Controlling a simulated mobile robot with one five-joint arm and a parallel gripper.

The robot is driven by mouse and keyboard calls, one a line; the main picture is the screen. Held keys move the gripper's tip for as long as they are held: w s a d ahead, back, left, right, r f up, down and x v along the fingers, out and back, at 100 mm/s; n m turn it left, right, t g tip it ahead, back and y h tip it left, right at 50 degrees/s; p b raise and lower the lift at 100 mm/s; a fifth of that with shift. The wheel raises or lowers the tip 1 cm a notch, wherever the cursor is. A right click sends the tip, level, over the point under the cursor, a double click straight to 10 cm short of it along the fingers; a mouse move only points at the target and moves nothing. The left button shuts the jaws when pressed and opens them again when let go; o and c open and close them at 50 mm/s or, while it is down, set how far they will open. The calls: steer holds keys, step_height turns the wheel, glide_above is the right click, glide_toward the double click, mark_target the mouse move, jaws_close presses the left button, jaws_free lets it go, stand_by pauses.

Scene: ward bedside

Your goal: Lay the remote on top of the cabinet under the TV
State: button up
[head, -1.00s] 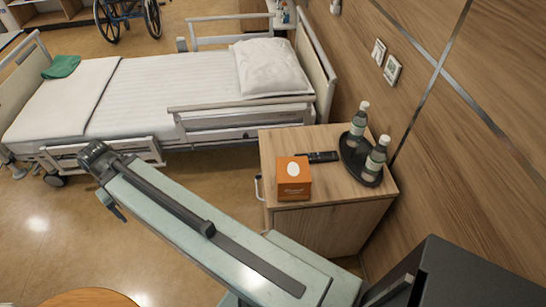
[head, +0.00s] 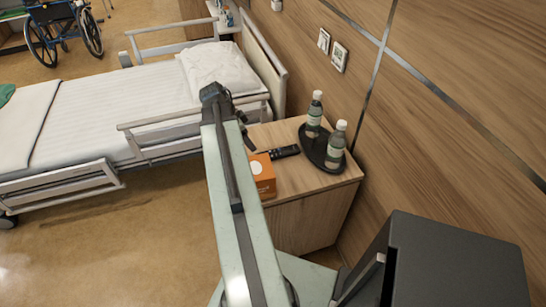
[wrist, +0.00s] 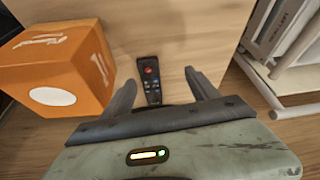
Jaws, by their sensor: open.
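The black remote (head: 284,152) lies on the wooden bedside cabinet (head: 310,183), between an orange box and a dark tray. In the wrist view the remote (wrist: 150,80) shows between the fingers of my gripper (wrist: 162,88), with its near end hidden behind the gripper body. My gripper is open and holds nothing; I cannot tell how high it is above the cabinet top. In the head view my gripper (head: 242,120) is at the cabinet's far left edge, partly hidden by the arm. No TV and no cabinet under a TV show.
The orange box (wrist: 62,70) stands close to the left finger. The dark tray (head: 318,155) holds two bottles (head: 336,145) beside the wall. The bed (head: 90,125) stands beyond the cabinet. A dark grey box-shaped unit (head: 455,260) is at lower right. Open floor lies at left.

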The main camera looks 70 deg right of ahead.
steer(key=m, duration=0.2)
glide_toward(277, 152)
steer(key=shift+s+d+f+y, duration=0.1)
steer(key=shift+s+d+y, duration=0.15)
steer(key=shift+y, duration=0.05)
steer(key=b+x, duration=0.8)
steer(key=shift+w+a+f, duration=0.1)
steer(key=shift+w, duration=0.1)
jaws_close()
